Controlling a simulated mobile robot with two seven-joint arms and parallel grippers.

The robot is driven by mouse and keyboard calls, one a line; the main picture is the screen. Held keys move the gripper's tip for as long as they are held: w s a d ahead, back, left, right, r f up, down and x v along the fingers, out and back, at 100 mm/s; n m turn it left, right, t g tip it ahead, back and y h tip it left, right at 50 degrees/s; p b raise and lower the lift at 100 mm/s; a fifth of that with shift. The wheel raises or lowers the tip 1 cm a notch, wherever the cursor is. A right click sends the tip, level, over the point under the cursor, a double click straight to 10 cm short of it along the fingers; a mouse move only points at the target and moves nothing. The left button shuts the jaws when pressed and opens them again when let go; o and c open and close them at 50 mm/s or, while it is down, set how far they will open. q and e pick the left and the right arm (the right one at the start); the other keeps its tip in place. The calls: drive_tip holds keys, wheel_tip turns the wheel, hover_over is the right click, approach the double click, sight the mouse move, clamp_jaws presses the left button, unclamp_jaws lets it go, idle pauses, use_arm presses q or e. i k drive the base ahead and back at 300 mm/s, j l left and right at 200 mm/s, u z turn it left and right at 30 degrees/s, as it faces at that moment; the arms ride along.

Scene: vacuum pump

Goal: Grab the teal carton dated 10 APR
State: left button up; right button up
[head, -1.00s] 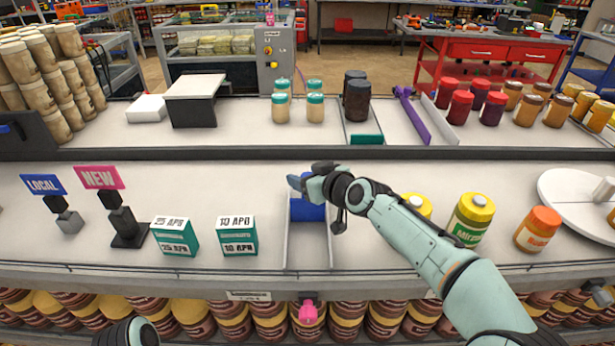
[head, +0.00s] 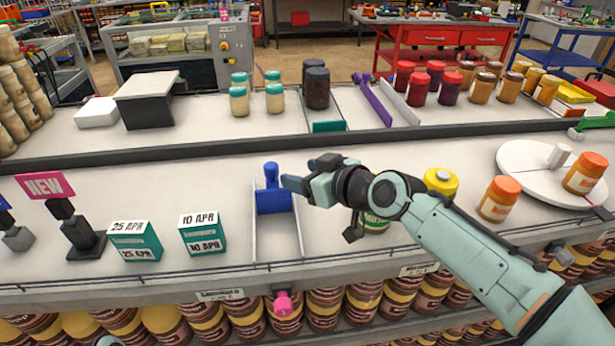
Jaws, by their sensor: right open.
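The teal carton dated 10 APR (head: 203,236) stands upright on the near shelf, with a white top and white date bands. A similar teal carton dated 25 APR (head: 134,242) stands to its left. My right gripper (head: 297,176) is open and empty above the shelf, to the right of and farther back than the 10 APR carton, beside the blue pusher. It is well apart from both cartons.
A channel with a blue pusher (head: 272,201) lies between the 10 APR carton and my right gripper. A pink NEW sign (head: 46,186) stands left of the cartons. My right arm partly hides a yellow-lidded jar (head: 441,181). Shelf space behind the cartons is clear.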

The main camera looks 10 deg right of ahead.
sight(202, 233)
drive_tip(key=k+l, duration=0.85)
